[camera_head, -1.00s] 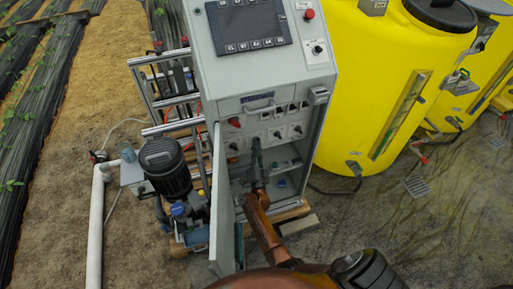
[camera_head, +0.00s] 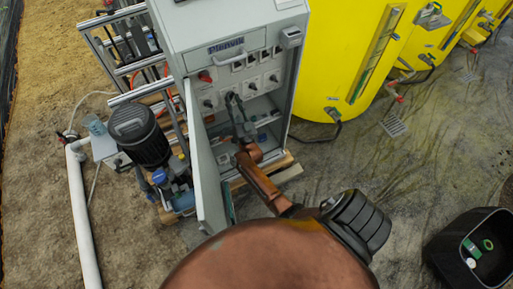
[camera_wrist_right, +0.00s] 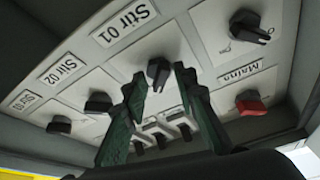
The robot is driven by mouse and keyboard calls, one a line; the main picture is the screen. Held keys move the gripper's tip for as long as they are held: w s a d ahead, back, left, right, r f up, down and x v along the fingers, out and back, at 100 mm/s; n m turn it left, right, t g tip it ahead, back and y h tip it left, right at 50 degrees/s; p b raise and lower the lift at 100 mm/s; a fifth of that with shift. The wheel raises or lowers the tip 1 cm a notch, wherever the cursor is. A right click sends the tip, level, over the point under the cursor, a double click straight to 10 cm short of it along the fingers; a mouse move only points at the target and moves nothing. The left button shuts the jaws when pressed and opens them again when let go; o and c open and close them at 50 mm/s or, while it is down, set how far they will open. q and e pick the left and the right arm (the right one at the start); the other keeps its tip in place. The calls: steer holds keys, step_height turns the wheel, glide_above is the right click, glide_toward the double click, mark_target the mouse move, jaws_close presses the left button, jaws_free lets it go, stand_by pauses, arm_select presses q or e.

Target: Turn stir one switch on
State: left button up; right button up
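The Stir 01 switch (camera_wrist_right: 158,72) is a black rotary knob on a light plate, labelled in the right wrist view. My right gripper (camera_wrist_right: 159,80) is open, its dark green fingers on either side of this knob. I cannot tell whether they touch it. In the head view my right gripper (camera_head: 232,97) reaches into the open grey control cabinet (camera_head: 182,30) at the lower row of knobs and hides the Stir 01 knob. My left gripper is not in view.
The Stir 02 knob (camera_wrist_right: 98,102) and Stir 03 knob (camera_wrist_right: 59,125) are alongside. Another black knob (camera_wrist_right: 250,26) and the red Mains switch (camera_wrist_right: 250,103) are on the other side. The cabinet door (camera_head: 204,160) hangs open left of my arm. A yellow tank (camera_head: 345,60) stands right.

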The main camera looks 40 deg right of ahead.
steer(key=s+d+f+n+y, duration=0.15)
steer(key=s+n+y, duration=0.7)
steer(key=n, duration=0.95)
arm_select(q)
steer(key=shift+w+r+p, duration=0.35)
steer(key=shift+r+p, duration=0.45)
steer(key=shift+p, duration=0.2)
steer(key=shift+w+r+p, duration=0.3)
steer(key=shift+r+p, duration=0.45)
steer(key=shift+p, duration=0.2)
arm_select(e)
steer(key=s+f+m+g, duration=0.1)
steer(key=s+f+g, duration=0.2)
steer(key=f, duration=0.8)
steer(key=s+f+m+g+h, duration=0.1)
steer(key=s+f+m+g, duration=0.1)
steer(key=s+f, duration=0.4)
steer(key=shift+s+a+f+m+g, duration=0.3)
steer(key=shift+f+g, duration=0.4)
steer(key=shift+f, duration=2.05)
